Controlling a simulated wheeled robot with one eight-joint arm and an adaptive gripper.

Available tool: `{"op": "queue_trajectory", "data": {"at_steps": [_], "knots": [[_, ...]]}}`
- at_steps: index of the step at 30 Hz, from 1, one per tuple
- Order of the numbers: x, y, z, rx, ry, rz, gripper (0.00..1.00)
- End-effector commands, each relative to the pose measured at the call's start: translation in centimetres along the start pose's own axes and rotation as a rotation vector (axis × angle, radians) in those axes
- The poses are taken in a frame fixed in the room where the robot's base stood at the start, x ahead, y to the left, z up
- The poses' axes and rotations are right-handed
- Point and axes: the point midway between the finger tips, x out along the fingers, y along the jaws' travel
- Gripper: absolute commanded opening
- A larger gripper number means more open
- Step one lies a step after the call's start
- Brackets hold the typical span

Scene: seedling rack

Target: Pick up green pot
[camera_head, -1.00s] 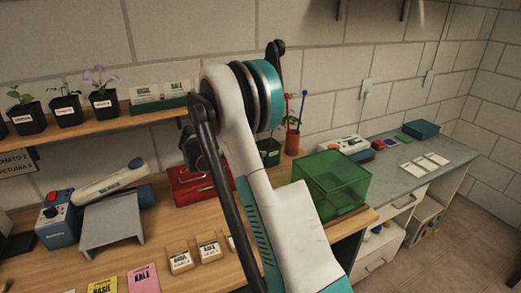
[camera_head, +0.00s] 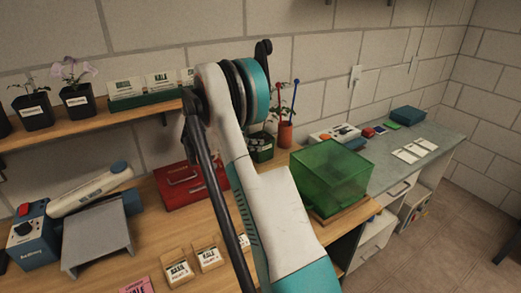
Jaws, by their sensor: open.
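A dark green pot (camera_head: 263,154) with a pale label and a small plant stands at the back of the wooden bench, just right of my arm. My arm crosses the middle of the view and hides part of the area around it. A clear green box (camera_head: 331,172) stands in front and to the right of the pot. I cannot make out my gripper; only arm links show.
A red toolbox (camera_head: 187,183) lies left of my arm. An orange pot (camera_head: 285,134) with colored sticks stands right of the green pot. A grey stand (camera_head: 97,233) and blue device (camera_head: 33,241) are at left. A shelf (camera_head: 75,130) holds potted plants.

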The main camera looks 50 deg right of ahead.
Motion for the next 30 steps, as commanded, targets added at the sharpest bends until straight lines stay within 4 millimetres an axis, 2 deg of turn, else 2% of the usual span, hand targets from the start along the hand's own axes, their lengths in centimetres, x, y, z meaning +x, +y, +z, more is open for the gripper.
{"op": "queue_trajectory", "data": {"at_steps": [5,13,21,23,30], "knots": [[1.1,-0.2,0.0,0.001,0.0,0.0,1.0],[4.8,-0.7,0.0,0.0,0.0,-0.001,1.0],[5.3,-0.7,0.2,0.0,0.0,0.001,1.0],[5.3,-0.7,0.2,0.0,0.0,0.001,0.89],[5.2,-0.7,0.2,0.0,0.0,0.001,0.34]]}}
